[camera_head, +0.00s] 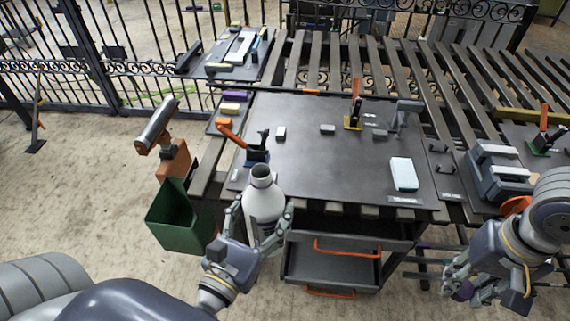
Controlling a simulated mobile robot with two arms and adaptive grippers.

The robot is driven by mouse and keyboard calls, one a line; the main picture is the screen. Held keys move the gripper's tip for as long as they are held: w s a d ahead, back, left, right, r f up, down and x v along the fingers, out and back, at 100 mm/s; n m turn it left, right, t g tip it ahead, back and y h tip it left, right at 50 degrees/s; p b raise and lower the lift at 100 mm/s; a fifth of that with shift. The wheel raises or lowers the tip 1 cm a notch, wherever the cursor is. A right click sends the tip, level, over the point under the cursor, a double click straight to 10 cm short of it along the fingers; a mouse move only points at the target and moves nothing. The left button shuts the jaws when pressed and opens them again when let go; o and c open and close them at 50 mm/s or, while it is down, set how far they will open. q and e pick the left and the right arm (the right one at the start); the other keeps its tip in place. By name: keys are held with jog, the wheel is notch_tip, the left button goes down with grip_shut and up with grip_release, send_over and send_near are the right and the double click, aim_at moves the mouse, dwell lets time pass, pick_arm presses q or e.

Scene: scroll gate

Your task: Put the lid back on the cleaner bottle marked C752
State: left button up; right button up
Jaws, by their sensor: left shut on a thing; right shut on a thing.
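My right gripper (460,284) is at the lower right, in front of and below the table edge. It is shut on a small purple thing (463,291), perhaps the lid, mostly hidden by the fingers.
The worktable (310,165) holds an orange-handled clamp (257,152), another clamp (354,112), small grey blocks and a white box (403,174). A green bin (180,219) hangs left. A drawer cart (331,258) stands below. A grey case (498,172) is right. The middle tabletop is clear.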

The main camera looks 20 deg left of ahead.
pick_arm(q)
jog(key=w+d+m+g+h, duration=0.2)
jog(key=w+d+m+h, duration=0.1)
jog(key=d, duration=0.4)
jog(key=w+d+r+m+g+h, duration=0.1)
jog(key=w+d+m+g+h, duration=0.1)
jog(key=d+h, duration=0.4)
jog(key=w+m+h, duration=0.1)
jog(key=m+h, duration=0.1)
jog(key=shift+d+m, duration=0.35)
jog(key=shift+m, duration=0.05)
jog(key=shift+s, duration=0.1)
pick_arm(e)
jog(key=w+a+r+m, duration=0.1)
jog(key=w+a+r, duration=0.6)
jog(key=a+r, duration=0.3)
jog(key=a+r+m, duration=0.1)
jog(key=a+r, duration=1)
jog(key=a, duration=0.3)
jog(key=shift+s+r+m, duration=0.25)
jog(key=shift+s+m, duration=0.05)
jog(key=shift+s, duration=0.15)
jog(key=shift+f, duration=0.1)
jog(key=shift+f, duration=1.95)
